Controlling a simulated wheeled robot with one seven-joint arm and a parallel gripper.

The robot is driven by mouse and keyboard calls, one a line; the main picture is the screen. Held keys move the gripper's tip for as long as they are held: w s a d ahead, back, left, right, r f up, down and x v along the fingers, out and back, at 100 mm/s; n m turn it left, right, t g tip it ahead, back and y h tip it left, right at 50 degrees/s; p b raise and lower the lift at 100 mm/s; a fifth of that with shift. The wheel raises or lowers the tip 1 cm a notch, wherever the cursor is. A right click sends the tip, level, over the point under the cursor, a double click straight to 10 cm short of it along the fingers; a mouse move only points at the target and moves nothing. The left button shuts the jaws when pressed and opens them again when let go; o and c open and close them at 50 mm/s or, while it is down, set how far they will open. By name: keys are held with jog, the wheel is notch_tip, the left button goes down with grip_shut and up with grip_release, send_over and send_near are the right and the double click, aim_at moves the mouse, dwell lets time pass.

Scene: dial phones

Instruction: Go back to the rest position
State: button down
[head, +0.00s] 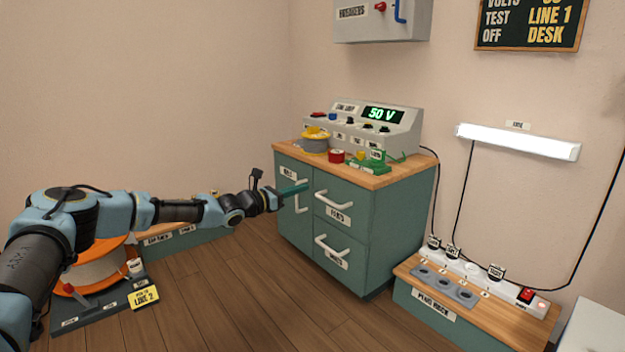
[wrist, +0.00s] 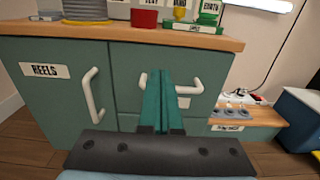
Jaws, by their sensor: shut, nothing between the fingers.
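My gripper (head: 296,189) is at the end of my arm, which reaches in from the left in the head view. Its teal fingers are together with nothing between them. They point at the front of the green cabinet (head: 373,237), near the door and the upper drawer. In the wrist view the shut fingers (wrist: 160,78) cover part of the upper drawer's white handle (wrist: 195,90). The door marked REELS (wrist: 48,100), with its own white handle (wrist: 92,95), is left of them. I cannot tell whether the fingertips touch the cabinet.
A test unit reading 50 V (head: 383,114) and small parts stand on the cabinet top. A low bench with a power strip (head: 470,265) is at the right. A large orange reel (head: 95,270) is below my arm. Wooden floor (head: 230,290) is clear in the middle.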

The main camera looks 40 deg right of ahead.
jog(key=shift+a+p, duration=0.35)
jog(key=shift+a, duration=1.3)
jog(key=s+a+m+g+y+p, duration=0.1)
jog(key=s+a+m+g+y, duration=0.2)
jog(key=s+a+m+y, duration=0.35)
jog(key=s+a+f+m+y+p, duration=0.1)
jog(key=s+a+f+m+y, duration=0.15)
jog(key=a+m, duration=0.7)
jog(key=a+r+m+t+y+p, duration=0.1)
jog(key=a+r+t+y, duration=0.15)
jog(key=a, duration=1.15)
jog(key=a+r+t+y+p, duration=0.1)
jog(key=a+r+t+y, duration=0.2)
jog(key=a, duration=1)
jog(key=s+a+r+m+y, duration=0.1)
jog(key=s+a+r+y, duration=0.15)
jog(key=a, duration=0.65)
jog(key=s+a+r+y, duration=0.1)
jog(key=s+a+r, duration=0.25)
jog(key=a, duration=0.45)
notch_tip(320, 180, up, 38)
jog(key=p, duration=3.9)
jog(key=shift+w+r, duration=0.25)
jog(key=shift+w, duration=0.2)
jog(key=shift+d, duration=0.1)
